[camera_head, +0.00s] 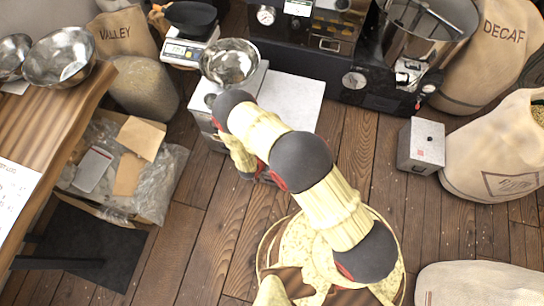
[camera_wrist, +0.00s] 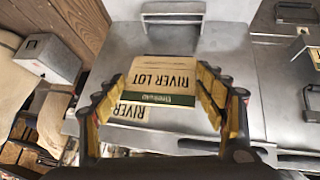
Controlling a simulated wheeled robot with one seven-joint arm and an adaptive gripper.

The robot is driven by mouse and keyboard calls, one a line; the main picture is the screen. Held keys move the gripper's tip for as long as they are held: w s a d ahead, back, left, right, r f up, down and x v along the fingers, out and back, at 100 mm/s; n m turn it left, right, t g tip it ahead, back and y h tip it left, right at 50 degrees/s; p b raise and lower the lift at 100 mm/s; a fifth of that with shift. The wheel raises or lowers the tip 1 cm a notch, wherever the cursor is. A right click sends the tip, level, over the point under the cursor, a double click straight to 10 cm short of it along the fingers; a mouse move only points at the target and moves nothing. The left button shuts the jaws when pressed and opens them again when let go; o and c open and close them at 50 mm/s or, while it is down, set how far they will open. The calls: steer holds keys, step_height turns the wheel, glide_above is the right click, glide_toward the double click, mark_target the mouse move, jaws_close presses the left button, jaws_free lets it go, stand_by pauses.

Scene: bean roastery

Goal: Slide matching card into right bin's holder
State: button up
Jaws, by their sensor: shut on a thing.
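My gripper (camera_wrist: 163,82) has its two yellow-padded fingers on either side of a cream card (camera_wrist: 158,74) reading RIVER LOT, with a dark green band. The lettering appears upside down in the wrist view. A second cream piece reading RIVER (camera_wrist: 130,113) shows below it, partly hidden; I cannot tell whether it is a separate card. Behind the card are grey metal lids (camera_wrist: 230,55) with a raised metal bracket (camera_wrist: 172,15). A small label (camera_wrist: 303,31) shows at the right edge. In the head view my gripper (camera_head: 256,172) is mostly hidden by my arm, near the metal bins (camera_head: 290,98).
A scale (camera_head: 188,50) and steel bowl (camera_head: 230,62) stand behind the arm. A dark roasting machine (camera_head: 345,65) is at the back. A grey box (camera_head: 420,146) and sacks (camera_head: 490,150) stand right. A wooden table (camera_head: 50,130) and littered crate (camera_head: 125,165) are left.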

step_height(320, 180, down, 7)
steer(key=b, duration=0.4)
steer(key=shift+f+b, duration=0.2)
steer(key=shift+b, duration=0.2)
steer(key=shift+f+b, duration=1.95)
steer(key=shift+b, duration=0.05)
stand_by(1.9)
steer(key=shift+o, duration=0.3)
steer(key=shift+s+f, duration=0.2)
steer(key=o, duration=1.1)
steer(key=shift+w, duration=0.15)
steer(key=shift+a+r, duration=0.1)
steer(key=v, duration=1.2)
